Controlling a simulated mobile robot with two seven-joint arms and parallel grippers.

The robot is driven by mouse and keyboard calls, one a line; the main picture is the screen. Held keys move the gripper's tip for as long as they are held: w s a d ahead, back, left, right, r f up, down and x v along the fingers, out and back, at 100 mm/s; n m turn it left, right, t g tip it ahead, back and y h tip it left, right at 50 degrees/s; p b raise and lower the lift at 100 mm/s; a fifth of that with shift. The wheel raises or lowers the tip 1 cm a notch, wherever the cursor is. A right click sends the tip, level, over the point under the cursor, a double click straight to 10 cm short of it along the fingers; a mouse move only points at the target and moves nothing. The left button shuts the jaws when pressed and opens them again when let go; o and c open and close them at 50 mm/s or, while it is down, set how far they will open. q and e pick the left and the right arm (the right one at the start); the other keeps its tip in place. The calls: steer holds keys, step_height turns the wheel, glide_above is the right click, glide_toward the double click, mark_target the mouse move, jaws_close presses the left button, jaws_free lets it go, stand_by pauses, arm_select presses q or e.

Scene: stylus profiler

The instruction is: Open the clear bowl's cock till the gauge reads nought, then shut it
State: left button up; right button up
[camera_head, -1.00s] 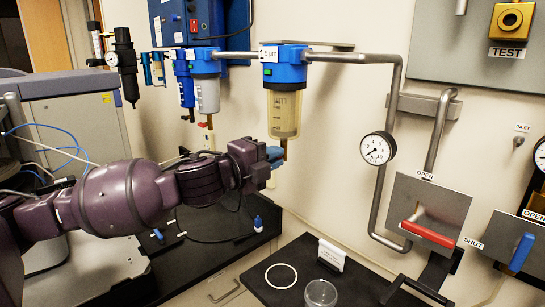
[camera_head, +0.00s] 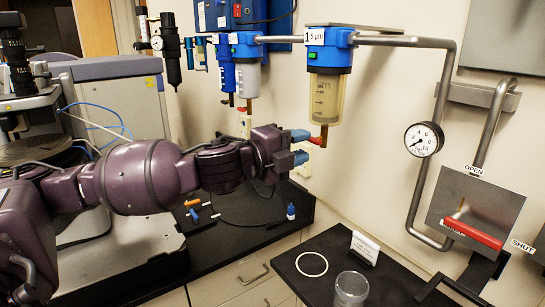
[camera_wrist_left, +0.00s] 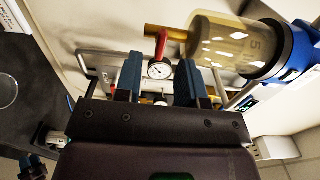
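The clear bowl (camera_head: 326,98) hangs upright under a blue filter head marked 1 and 5 µm. Below it is a brass cock with a red lever (camera_head: 323,135). In the left wrist view the red lever (camera_wrist_left: 162,43) lies crosswise to the brass outlet (camera_wrist_left: 172,32). My left gripper (camera_head: 300,147) is open, its blue fingers pointing at the cock from the left. In the wrist view the lever shows between the fingertips (camera_wrist_left: 160,75), touching neither as far as I can see. The round gauge (camera_head: 424,139) has its needle pointing lower left, around nought. My right gripper is not in view.
More filters (camera_head: 247,75) hang on the pipe to the left. A red handle (camera_head: 472,234) sits on a plate labelled OPEN and SHUT at right.

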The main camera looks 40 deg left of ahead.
arm_select(q)
steer(key=b+v, duration=0.1)
steer(key=v, duration=0.6)
stand_by(0.3)
steer(key=shift+s, duration=0.1)
stand_by(0.5)
